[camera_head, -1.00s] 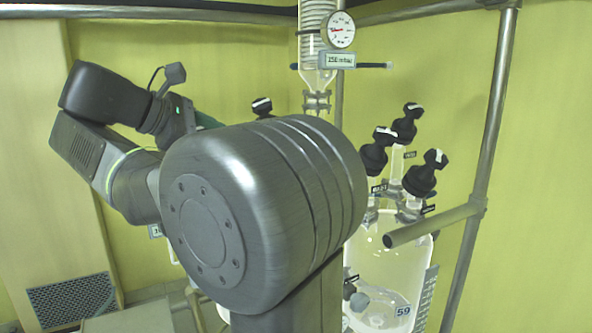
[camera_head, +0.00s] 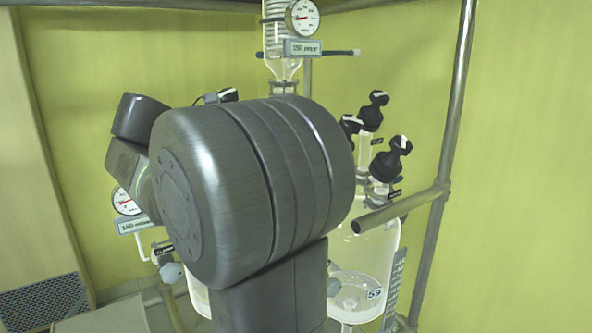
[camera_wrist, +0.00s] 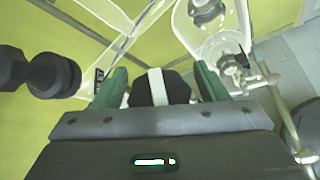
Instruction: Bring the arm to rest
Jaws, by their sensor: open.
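My arm (camera_head: 250,190) fills the middle of the head view, and its large joint hides my gripper there. In the wrist view my gripper (camera_wrist: 158,88) shows two green fingers standing apart. A black knob with a white stripe (camera_wrist: 158,80) appears between or just beyond the fingers; I cannot tell how far off it is or whether a finger touches it.
A glass reactor marked 59 (camera_head: 388,240) with several black valve knobs (camera_head: 388,160) stands right of my arm. A metal post (camera_head: 455,130) rises beside it. A gauge (camera_head: 302,18) hangs above; another gauge (camera_head: 126,201) is at left. The far right is bare wall.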

